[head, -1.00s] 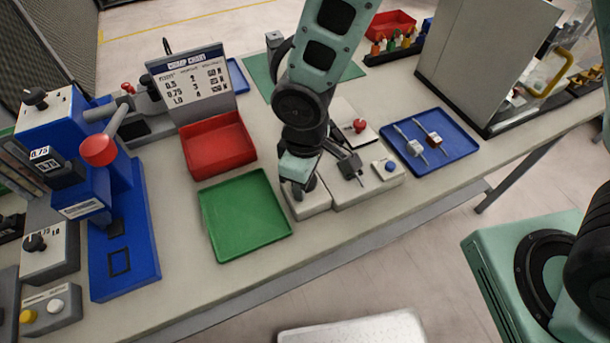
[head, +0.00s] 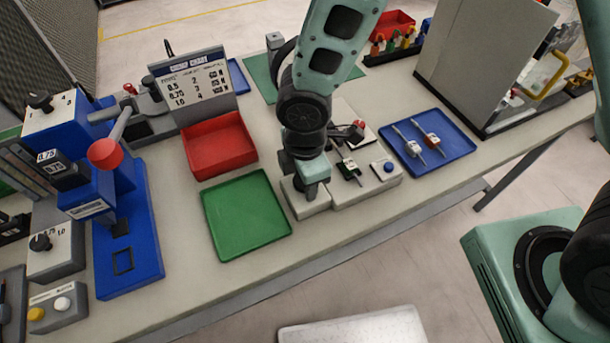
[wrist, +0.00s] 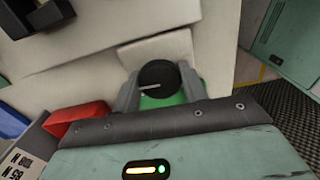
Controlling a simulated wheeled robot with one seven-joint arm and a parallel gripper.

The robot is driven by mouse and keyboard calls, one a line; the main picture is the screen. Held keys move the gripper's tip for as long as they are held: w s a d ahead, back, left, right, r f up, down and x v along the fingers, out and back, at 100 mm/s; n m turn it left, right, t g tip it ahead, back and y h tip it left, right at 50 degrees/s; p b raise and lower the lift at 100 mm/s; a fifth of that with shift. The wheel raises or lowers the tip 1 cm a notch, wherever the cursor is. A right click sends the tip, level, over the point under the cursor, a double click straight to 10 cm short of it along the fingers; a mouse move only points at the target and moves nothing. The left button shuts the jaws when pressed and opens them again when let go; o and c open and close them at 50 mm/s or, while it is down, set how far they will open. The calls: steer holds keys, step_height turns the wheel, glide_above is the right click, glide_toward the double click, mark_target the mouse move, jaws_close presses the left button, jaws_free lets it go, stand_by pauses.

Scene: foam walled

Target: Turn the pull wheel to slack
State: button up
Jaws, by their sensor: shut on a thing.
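The pull wheel (wrist: 158,77) is a round black knob with a thin pale pointer line. The line points to the left in the wrist view. My gripper (wrist: 160,84) is shut on the wheel, with one grey finger on each side of it. In the head view my gripper (head: 313,192) is low over the left part of the pale pull-test fixture (head: 345,198). The wheel is hidden behind my gripper there. Any slack marking around the wheel cannot be read.
A green tray (head: 246,216) lies just left of the fixture. A red bin (head: 219,146) stands behind it, and a blue tray (head: 446,137) with small connectors lies to the right. The fixture carries a blue button (head: 388,167) and a red knob (head: 358,127) is behind it.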

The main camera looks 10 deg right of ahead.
steer(key=shift+n, duration=0.3)
stand_by(0.4)
steer(key=o, duration=1)
steer(key=shift+c, duration=0.2)
step_height(320, 180, up, 17)
steer(key=p, duration=0.1)
steer(key=shift+r, duration=0.2)
steer(key=s+d+r+m, duration=0.2)
steer(key=s+d+m, duration=0.6)
steer(key=s+m, duration=0.3)
steer(key=m, duration=0.2)
steer(key=shift+d+r+m+y, duration=0.2)
steer(key=shift+r+m+y, duration=0.1)
steer(key=shift+r+m, duration=0.1)
